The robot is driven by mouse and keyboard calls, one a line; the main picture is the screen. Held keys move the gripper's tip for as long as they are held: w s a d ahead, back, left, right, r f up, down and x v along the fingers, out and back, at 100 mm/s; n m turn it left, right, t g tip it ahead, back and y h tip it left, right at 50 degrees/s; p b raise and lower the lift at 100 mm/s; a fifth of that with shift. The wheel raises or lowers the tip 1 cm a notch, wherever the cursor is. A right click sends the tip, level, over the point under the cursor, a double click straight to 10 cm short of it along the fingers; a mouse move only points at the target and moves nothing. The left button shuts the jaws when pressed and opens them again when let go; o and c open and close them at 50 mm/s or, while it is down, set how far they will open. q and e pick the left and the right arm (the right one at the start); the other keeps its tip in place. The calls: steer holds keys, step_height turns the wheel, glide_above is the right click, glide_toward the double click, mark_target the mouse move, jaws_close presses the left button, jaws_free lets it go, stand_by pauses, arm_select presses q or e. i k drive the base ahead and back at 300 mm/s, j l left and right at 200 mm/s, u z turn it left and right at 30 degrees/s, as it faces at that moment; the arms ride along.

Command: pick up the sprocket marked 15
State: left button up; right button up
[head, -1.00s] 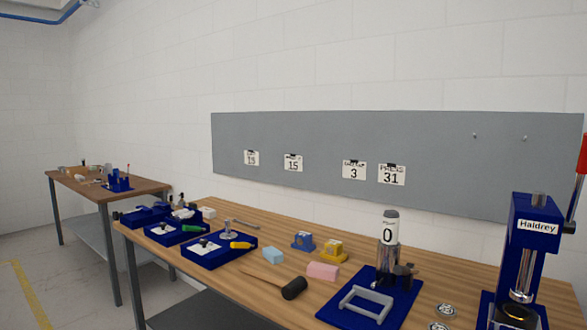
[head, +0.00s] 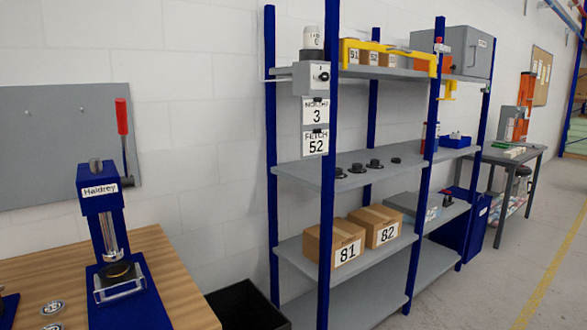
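No sprocket with a readable 15 shows. Two small round metal discs lie on the wooden bench at the lower left, an upper one (head: 52,308) and a lower one (head: 53,327) cut by the picture's bottom edge. Their markings are too small to read, so I cannot tell whether either is the sprocket. Several small black round parts (head: 357,168) sit on the middle shelf of the rack, with no number I can read. Neither of my grippers is in view.
A blue Haldrey press (head: 103,205) with a red lever stands on the bench (head: 165,255). A black bin (head: 245,305) is beside the bench. The blue-post shelf rack (head: 330,210) holds boxes marked 81 (head: 335,243) and 82 (head: 376,226). Floor is clear at right.

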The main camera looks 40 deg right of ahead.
mark_target(339, 174)
steer(key=i+l+z, duration=0.1)
steer(key=z, duration=0.35)
steer(key=i+l+z, duration=0.2)
steer(key=z, duration=0.3)
